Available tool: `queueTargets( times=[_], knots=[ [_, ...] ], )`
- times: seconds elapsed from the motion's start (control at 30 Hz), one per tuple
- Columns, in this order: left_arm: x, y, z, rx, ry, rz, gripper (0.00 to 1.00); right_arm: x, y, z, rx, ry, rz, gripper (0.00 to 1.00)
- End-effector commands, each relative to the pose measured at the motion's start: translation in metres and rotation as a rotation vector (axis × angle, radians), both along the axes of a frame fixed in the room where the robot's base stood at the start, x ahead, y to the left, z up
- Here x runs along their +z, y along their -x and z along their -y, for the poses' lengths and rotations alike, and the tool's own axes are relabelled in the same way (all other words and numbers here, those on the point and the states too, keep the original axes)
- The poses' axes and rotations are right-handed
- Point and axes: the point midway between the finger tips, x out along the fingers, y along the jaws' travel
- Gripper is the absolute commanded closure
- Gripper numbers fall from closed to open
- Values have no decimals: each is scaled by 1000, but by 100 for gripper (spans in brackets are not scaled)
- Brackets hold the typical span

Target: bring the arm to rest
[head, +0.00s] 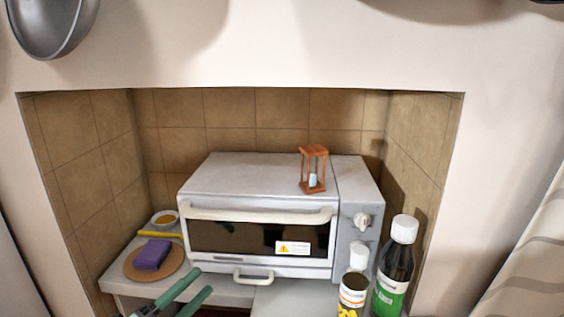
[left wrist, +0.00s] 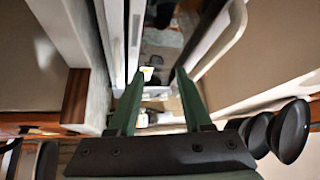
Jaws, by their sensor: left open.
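My left gripper (head: 205,279) comes in at the bottom of the head view, in front of the counter's edge. Its two green fingers are apart, with nothing between them. The left wrist view shows the same open fingers (left wrist: 159,73) over a narrow gap with small blurred things further off. The fingers look clear of the white toaster oven (head: 265,176), which stands shut behind them. My right gripper is in neither view.
A purple sponge (head: 152,254) lies on a round board (head: 172,270) at left, near a bowl (head: 164,218) and a yellow stick (head: 160,234). A wooden-framed timer (head: 313,168) stands on the oven.

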Motion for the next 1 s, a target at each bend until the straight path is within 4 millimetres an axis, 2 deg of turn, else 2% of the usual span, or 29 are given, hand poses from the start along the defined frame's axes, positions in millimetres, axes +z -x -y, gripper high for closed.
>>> queueTargets(
  times=[0.03,0.13,0.2,0.3,0.4,0.5,0.63,1.0],
  knots=[
    [-32,10,2,46,114,-152,50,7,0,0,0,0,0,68],
    [-95,35,1,152,324,-436,50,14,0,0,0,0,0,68],
    [-140,62,1,238,466,-634,50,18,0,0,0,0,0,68],
    [-196,109,4,368,650,-888,50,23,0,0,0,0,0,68],
    [-236,155,8,486,794,-1084,50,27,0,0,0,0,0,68],
    [-261,192,13,577,892,-1217,50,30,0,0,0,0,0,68],
    [-276,219,16,643,958,-1306,50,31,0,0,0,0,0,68],
    [-278,223,17,653,968,-1319,50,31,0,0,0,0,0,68]
  ],
)
